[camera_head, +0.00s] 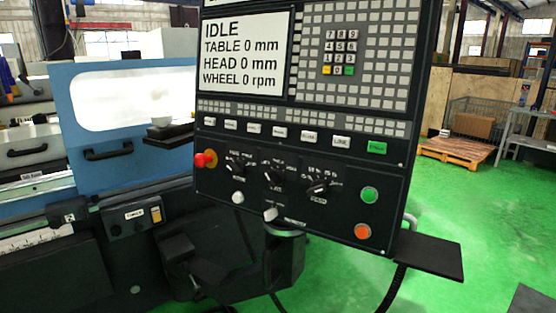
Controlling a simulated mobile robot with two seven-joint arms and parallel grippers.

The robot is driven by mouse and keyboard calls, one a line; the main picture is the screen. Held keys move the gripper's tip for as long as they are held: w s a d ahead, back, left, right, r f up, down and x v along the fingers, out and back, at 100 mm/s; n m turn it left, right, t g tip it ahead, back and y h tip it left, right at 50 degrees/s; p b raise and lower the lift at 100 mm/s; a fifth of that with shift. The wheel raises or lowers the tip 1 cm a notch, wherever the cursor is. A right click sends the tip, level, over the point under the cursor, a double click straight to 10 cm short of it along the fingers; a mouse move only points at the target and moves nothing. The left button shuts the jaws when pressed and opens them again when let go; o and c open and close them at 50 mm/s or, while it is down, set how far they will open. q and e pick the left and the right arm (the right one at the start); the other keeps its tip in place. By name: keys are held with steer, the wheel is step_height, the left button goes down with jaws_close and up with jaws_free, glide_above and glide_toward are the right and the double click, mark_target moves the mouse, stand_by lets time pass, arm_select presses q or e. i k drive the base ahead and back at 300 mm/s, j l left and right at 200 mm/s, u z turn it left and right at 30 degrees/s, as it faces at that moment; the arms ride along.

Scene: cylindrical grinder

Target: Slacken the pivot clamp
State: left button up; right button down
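The control panel (290,185) of the grinder fills the middle of the head view, slightly tilted. Its screen (243,52) reads IDLE, with table, head and wheel at 0. Below and behind its lower edge is a dark round pivot housing (284,258) with a grey top rim. Dark blocky parts (190,262) sit to its left. I cannot tell which of these parts is the pivot clamp or how its lever stands; the panel hides part of the joint. Neither of my grippers is in view.
A red emergency-stop knob (205,160), rotary switches, and green (369,195) and orange (362,231) buttons sit on the panel. A black shelf (428,256) juts out at its lower right. A blue machine door (125,120) stands left. Green floor (440,200) is open at right.

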mark_target(184, 265)
steer(key=i+j, duration=0.4)
steer(key=i+j+u, duration=0.1)
steer(key=i+j, duration=0.3)
steer(key=i, duration=0.25)
steer(key=i+j, duration=0.35)
steer(key=i, duration=0.15)
